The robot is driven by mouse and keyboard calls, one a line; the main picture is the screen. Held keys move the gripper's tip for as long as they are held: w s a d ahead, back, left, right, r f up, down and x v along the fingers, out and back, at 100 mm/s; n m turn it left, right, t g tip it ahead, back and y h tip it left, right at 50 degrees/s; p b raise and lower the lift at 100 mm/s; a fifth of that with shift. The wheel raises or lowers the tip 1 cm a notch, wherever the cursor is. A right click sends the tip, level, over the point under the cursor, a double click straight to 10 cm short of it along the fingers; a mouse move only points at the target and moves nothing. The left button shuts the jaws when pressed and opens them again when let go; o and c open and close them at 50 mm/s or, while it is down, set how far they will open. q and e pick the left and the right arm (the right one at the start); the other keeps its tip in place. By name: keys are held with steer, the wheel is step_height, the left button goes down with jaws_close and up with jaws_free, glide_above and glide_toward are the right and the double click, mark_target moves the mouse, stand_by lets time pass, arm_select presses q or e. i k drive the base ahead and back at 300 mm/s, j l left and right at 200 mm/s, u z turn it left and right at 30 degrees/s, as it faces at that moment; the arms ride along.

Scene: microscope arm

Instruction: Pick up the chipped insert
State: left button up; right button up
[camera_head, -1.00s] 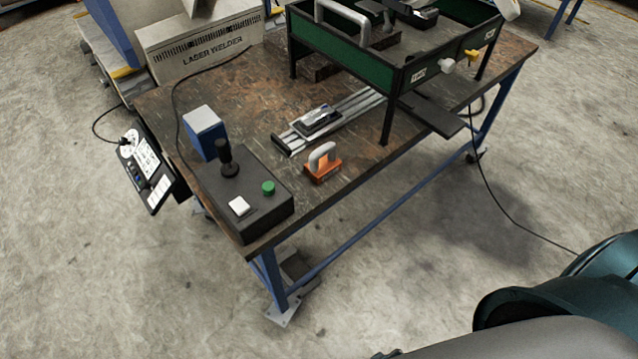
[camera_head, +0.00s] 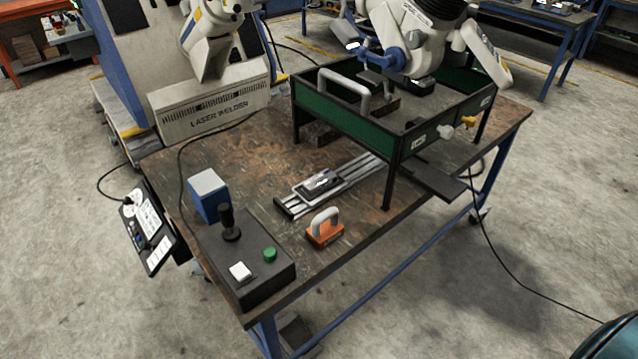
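I cannot make out a chipped insert with certainty. A small dark block with a shiny top (camera_head: 318,185) sits on a grey slotted rail (camera_head: 350,172) in the middle of the workbench (camera_head: 260,165); it may be the holder of the insert, but it is too small to tell. Neither of my grippers is in view.
An orange block with a grey handle (camera_head: 325,230) stands in front of the rail. A black joystick box (camera_head: 255,280) and a blue box (camera_head: 207,194) are on the left. A green-sided raised frame (camera_head: 340,113) with a microscope (camera_head: 415,40) stands behind. A laser welder (camera_head: 212,108) is back left.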

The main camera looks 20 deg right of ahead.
mark_target(321, 181)
steer(key=l+u, duration=0.1)
steer(key=u, duration=0.2)
steer(key=l+u, duration=0.1)
steer(key=u, duration=0.15)
steer(key=l+u, duration=0.25)
steer(key=l, duration=0.25)
steer(key=k+l+u, duration=0.1)
steer(key=l+u, duration=0.2)
steer(key=l, duration=0.15)
steer(key=k+l, duration=0.1)
steer(key=l, duration=0.35)
steer(key=k+l, duration=0.1)
steer(key=l, duration=0.3)
steer(key=k+l+u, duration=0.1)
steer(key=l, duration=0.35)
steer(key=k+l, duration=0.1)
steer(key=l, duration=0.3)
steer(key=k+l+u, duration=0.1)
steer(key=l, duration=0.35)
steer(key=k+l, duration=0.1)
steer(key=l, duration=0.3)
steer(key=k+l, duration=0.15)
steer(key=l, duration=0.25)
steer(key=u, duration=0.05)
